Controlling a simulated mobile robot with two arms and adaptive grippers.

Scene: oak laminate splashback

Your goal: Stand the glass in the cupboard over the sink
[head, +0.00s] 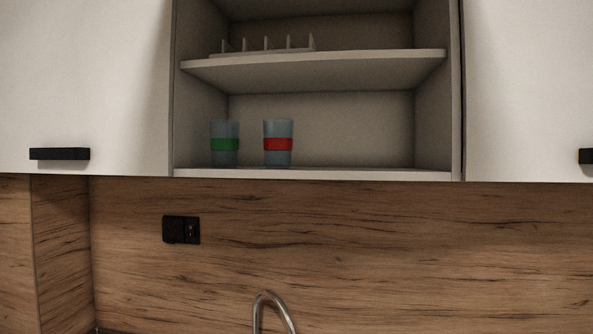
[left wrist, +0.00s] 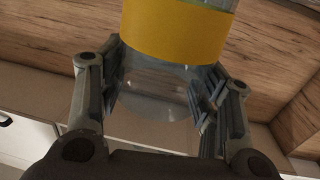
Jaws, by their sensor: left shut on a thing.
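A clear glass with a yellow band (left wrist: 172,32) fills the upper middle of the left wrist view. My left gripper (left wrist: 160,95) is shut on this glass, with one finger on each side of it below the band. The open cupboard (head: 320,174) over the sink shows in the head view. On its lower shelf stand a glass with a green band (head: 225,144) and a glass with a red band (head: 278,144), both upright on the left half. Neither gripper shows in the head view.
The lower shelf is bare right of the red-banded glass. A rack (head: 267,47) stands on the upper shelf (head: 320,68). Closed white doors with black handles (head: 60,154) flank the opening. A tap (head: 272,301) rises below, and a black socket (head: 181,230) is on the splashback.

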